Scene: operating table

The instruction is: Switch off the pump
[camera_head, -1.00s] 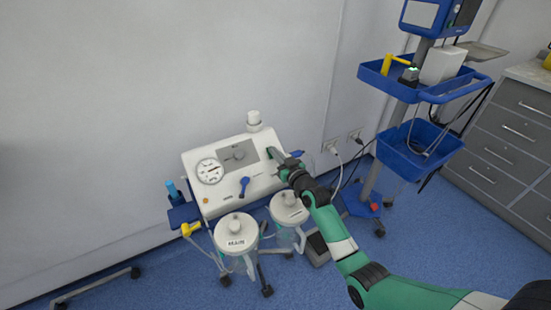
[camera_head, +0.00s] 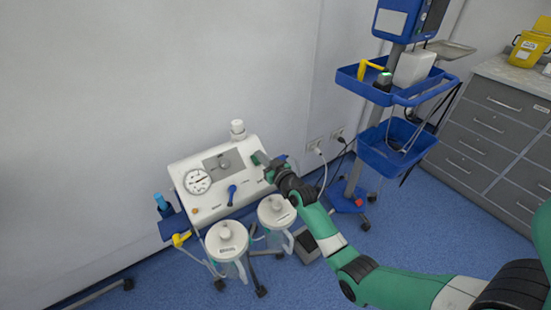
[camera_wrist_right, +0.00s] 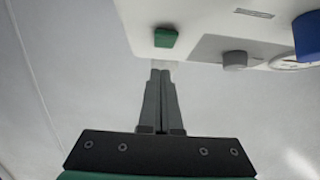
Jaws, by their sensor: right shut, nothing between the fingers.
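The pump (camera_head: 212,205) is a white box on a stand by the wall, with a round gauge (camera_head: 198,181), a grey knob (camera_head: 224,164) and a blue lever (camera_head: 232,194) on its sloped face. A green rocker-like switch (camera_wrist_right: 165,37) shows on the pump in the right wrist view, and a dark green patch at the same end shows in the head view. My right gripper (camera_wrist_right: 160,72) is shut and empty, its fingertips close to the green switch. I cannot tell whether they touch. The switch's position is unclear. My left gripper is not in view.
Two lidded jars (camera_head: 227,242) hang at the pump's front, with tubing. A blue trolley (camera_head: 352,84) with trays stands right of the pump, with cables hanging to wall sockets. A grey drawer cabinet (camera_head: 500,125) is at far right. The blue floor in front is partly clear.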

